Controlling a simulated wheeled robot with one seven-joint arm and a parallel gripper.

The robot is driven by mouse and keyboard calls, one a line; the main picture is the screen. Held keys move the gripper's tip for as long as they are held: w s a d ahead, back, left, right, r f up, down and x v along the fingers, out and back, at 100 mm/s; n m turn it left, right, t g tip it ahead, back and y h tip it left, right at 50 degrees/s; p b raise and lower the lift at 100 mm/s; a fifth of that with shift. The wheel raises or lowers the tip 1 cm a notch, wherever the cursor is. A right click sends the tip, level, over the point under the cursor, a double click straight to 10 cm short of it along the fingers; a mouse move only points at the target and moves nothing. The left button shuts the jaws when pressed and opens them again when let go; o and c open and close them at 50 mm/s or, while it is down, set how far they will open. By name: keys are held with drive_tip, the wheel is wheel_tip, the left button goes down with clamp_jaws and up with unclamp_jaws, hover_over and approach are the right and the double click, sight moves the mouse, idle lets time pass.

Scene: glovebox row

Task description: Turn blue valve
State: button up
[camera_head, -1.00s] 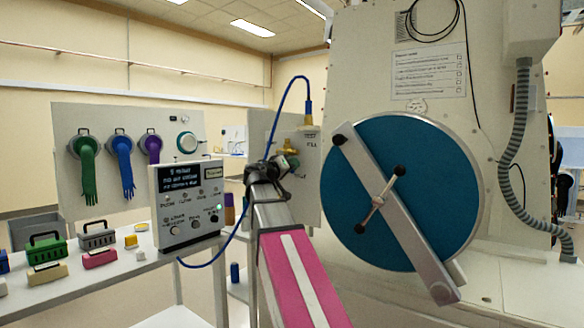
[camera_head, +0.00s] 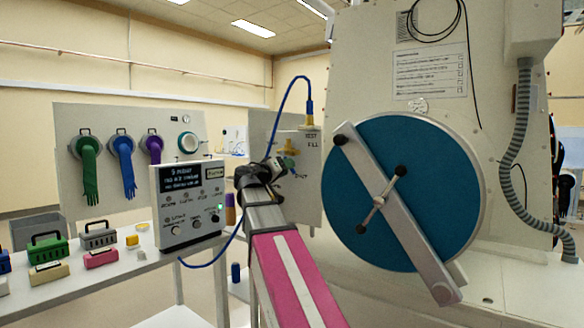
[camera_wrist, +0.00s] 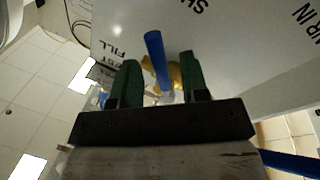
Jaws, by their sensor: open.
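The blue valve handle (camera_wrist: 153,50) shows in the wrist view as a blue lever standing between my two green fingers, with brass fittings (camera_wrist: 175,76) behind it. My gripper (camera_wrist: 160,74) is open around the lever, with a visible gap on the right side. Whether either finger touches it I cannot tell. In the head view my gripper (camera_head: 287,164) is at the white valve panel (camera_head: 308,190), below a yellow fitting (camera_head: 292,149) and the "TEST" and "FILL" labels. My wrist and fingers hide most of the valve there.
A blue hose (camera_head: 287,95) loops above my wrist from a brass fitting on the panel. A control box (camera_head: 188,205) stands left on the bench. A large blue round door (camera_head: 350,215) with a metal bar is close on the right.

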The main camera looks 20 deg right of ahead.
drive_tip(key=v, duration=0.6)
drive_tip(key=shift+s+a, duration=0.2)
drive_tip(key=shift+a, duration=0.2)
drive_tip(key=shift+c, duration=0.3)
drive_tip(key=shift+f, duration=0.1)
drive_tip(key=c, duration=0.5)
drive_tip(key=shift+w+a+f+n, duration=0.1)
drive_tip(key=shift+w+n, duration=0.1)
drive_tip(key=shift+n, duration=0.1)
clamp_jaws()
drive_tip(key=w+a+f+n+g+h, duration=0.45)
drive_tip(key=a+f+n+g, duration=0.2)
drive_tip(key=n, duration=0.65)
drive_tip(key=s+x, duration=0.1)
drive_tip(key=x, duration=1.2)
drive_tip(key=shift+s+r, duration=0.25)
drive_tip(key=shift+r, duration=0.2)
